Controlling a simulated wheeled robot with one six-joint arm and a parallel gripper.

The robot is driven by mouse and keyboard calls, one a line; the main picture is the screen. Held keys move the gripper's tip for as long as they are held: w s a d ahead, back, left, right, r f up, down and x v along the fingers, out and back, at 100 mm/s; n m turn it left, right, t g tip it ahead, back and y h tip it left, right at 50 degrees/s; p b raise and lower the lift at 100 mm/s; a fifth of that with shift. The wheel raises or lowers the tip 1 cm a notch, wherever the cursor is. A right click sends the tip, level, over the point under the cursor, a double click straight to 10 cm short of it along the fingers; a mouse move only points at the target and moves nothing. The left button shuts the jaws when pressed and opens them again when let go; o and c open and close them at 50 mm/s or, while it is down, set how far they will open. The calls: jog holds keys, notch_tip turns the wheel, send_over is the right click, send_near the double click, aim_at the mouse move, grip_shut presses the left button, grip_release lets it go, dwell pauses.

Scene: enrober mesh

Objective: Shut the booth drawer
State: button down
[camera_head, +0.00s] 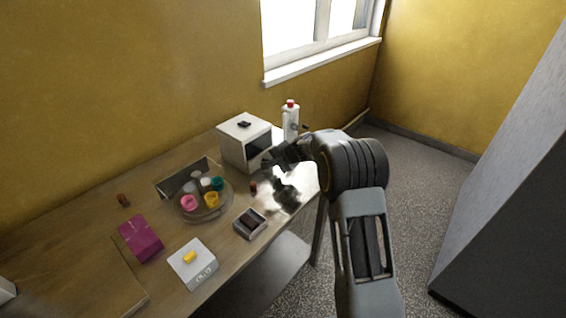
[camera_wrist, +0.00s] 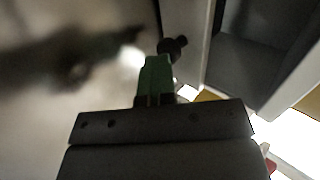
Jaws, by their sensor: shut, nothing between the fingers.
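The booth (camera_head: 232,148) is a white box with a dark front opening, standing at the back of the wooden table. My gripper (camera_head: 268,161) is in front of the booth's lower front and appears close to it. In the wrist view its green fingers (camera_wrist: 155,78) are together, with nothing seen between them. A dark round knob-like piece (camera_wrist: 172,46) shows just beyond the fingertips; I cannot tell whether they touch. The booth's pale edge and dark recess (camera_wrist: 248,62) fill the upper right there. I cannot make out the drawer or how far it stands out.
A shiny plate (camera_head: 290,190) lies under my arm. A round tray (camera_head: 184,214) with several coloured cups stands left of the booth. A small dark-filled box (camera_head: 250,223), a white box (camera_head: 193,265) and a magenta box (camera_head: 140,239) lie nearer. A white bottle (camera_head: 290,123) stands behind right.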

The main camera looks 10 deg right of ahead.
jog(key=shift+a, duration=0.35)
